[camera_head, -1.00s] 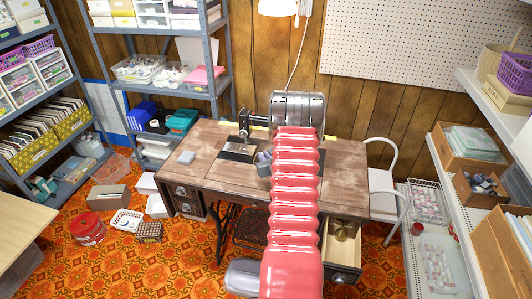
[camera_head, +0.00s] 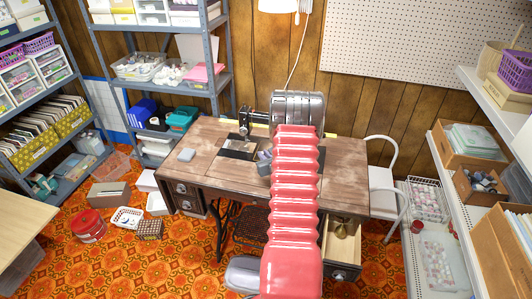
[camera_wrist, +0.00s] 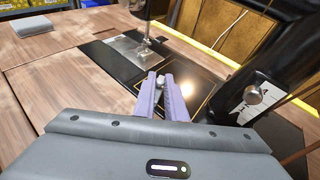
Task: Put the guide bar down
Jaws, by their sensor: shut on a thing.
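In the wrist view, the two lavender fingers of my gripper (camera_wrist: 164,84) are closed together around a small grey metal piece (camera_wrist: 160,82), which I take to be the guide bar. Only its end shows; the rest is hidden between the fingers. The fingertips are over the black bed (camera_wrist: 190,72) of the sewing machine, close to the silver needle plate (camera_wrist: 128,50). I cannot tell whether the piece touches the bed. In the head view, my grey gripper (camera_head: 264,161) is just right of the machine's needle end (camera_head: 244,121), partly hidden by my red arm.
The wooden sewing table (camera_head: 205,160) has bare room at left and right. A small grey block (camera_head: 187,155) lies on its left side. The machine's dark pillar (camera_wrist: 265,85) stands close on the right in the wrist view. A white chair (camera_head: 385,178) is at the table's right.

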